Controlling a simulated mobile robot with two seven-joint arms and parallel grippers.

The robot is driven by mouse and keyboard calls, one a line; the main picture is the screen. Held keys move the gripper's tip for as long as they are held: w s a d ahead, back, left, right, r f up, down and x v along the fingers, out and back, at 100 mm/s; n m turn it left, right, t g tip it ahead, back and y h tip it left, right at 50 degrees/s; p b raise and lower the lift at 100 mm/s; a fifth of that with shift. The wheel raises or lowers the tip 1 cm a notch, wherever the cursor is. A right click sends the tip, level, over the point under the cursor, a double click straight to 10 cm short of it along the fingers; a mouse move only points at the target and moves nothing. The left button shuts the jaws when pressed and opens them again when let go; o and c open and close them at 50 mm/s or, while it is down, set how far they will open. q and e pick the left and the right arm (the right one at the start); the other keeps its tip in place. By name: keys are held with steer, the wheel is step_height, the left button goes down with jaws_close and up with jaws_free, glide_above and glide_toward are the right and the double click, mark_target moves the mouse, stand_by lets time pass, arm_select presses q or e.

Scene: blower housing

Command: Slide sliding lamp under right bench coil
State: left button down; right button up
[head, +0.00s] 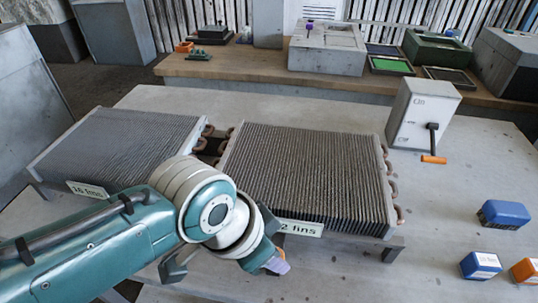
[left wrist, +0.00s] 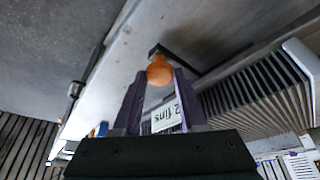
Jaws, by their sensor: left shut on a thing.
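The right bench coil (head: 305,175) is a dark finned block on a low stand, with a partly covered label (head: 300,228) reading "2 fins". My left gripper (head: 278,265) is at its near left corner, low at the front edge. In the left wrist view, the purple fingers (left wrist: 158,88) are shut on a rounded orange piece (left wrist: 159,70), apparently the sliding lamp's end. The rest of the lamp cannot be made out. My right gripper is not in view.
A left coil (head: 120,145) labelled "16 fins" stands beside the right one. Blue boxes (head: 503,214) (head: 480,265) and an orange one (head: 526,270) sit at right.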

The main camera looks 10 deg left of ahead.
arm_select(q)
steer(key=d, duration=0.2)
steer(key=shift+d, duration=0.4)
steer(key=shift+c, duration=2.2)
jaws_free()
steer(key=shift+d, duration=0.2)
steer(key=shift+r, duration=0.1)
